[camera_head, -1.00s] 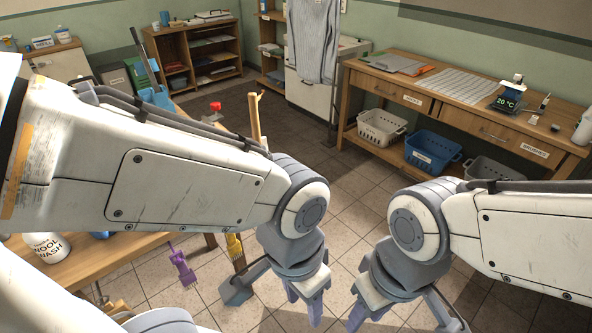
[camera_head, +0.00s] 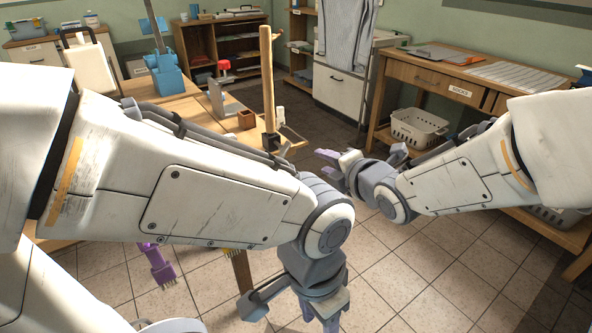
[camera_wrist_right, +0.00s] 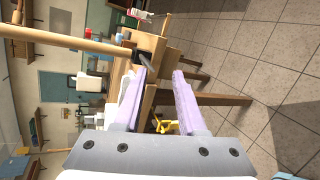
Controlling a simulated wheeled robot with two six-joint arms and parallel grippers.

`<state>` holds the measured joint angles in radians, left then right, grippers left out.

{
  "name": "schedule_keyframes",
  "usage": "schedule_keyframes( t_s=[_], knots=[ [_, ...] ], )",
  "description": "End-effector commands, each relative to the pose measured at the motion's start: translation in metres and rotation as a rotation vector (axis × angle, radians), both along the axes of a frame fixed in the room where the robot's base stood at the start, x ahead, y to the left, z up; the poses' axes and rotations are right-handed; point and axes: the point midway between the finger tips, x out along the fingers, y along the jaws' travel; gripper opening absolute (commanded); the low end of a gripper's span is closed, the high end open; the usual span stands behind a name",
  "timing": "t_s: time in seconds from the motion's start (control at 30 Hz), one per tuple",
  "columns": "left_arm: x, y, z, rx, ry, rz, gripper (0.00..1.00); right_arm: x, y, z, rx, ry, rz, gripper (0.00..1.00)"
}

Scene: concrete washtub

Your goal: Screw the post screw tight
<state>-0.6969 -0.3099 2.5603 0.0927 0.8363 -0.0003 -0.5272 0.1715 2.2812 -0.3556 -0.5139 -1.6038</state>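The upright wooden post (camera_head: 267,80) stands at the table's corner in the head view, with a dark fitting (camera_head: 271,141) at its foot. In the right wrist view the post (camera_wrist_right: 55,38) lies sideways across the upper left. The screw itself is too small to make out. My right gripper (camera_head: 331,163) is to the right of the post's foot and apart from it. Its two lilac fingers (camera_wrist_right: 166,98) are spread with nothing between them. My left gripper (camera_head: 318,312) hangs low at the bottom edge, partly cut off, its lilac fingers apart.
The wooden table (camera_head: 205,103) holds a red-topped metal piece (camera_head: 224,90), a small brown block (camera_head: 246,119) and a blue holder (camera_head: 166,75). A purple brush (camera_head: 157,264) hangs below, partly behind my left arm. A white basket (camera_head: 418,128) sits under the right-hand bench.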

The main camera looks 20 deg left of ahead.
Motion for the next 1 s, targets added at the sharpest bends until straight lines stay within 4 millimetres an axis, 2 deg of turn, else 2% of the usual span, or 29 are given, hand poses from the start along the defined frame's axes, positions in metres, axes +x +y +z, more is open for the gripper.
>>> schedule_keyframes(
  t_s=[0.03, 0.2, 0.3, 0.4, 0.57, 1.0],
  knots=[
    [0.0, 0.0, -0.037, 0.0, 0.0, 0.0, 0.5, 0.01, 0.009, -0.03, -0.037, -0.128, 0.071, 0.4],
    [0.0, 0.0, -0.074, 0.0, 0.0, 0.0, 0.5, 0.024, 0.033, -0.041, -0.128, -0.504, 0.241, 0.4],
    [0.0, 0.0, -0.085, 0.0, 0.0, 0.0, 0.5, 0.025, 0.04, -0.042, -0.157, -0.641, 0.288, 0.4],
    [0.0, 0.0, -0.088, -0.001, -0.001, 0.0, 0.5, 0.026, 0.044, -0.04, -0.171, -0.713, 0.308, 0.4],
    [0.0, 0.0, -0.087, -0.001, -0.001, 0.0, 0.5, 0.034, 0.057, -0.038, -0.175, -0.737, 0.317, 0.4],
    [0.0, 0.0, -0.09, -0.001, -0.001, 0.0, 0.5, 0.081, 0.116, -0.038, -0.175, -0.732, 0.315, 0.4]
  ],
)
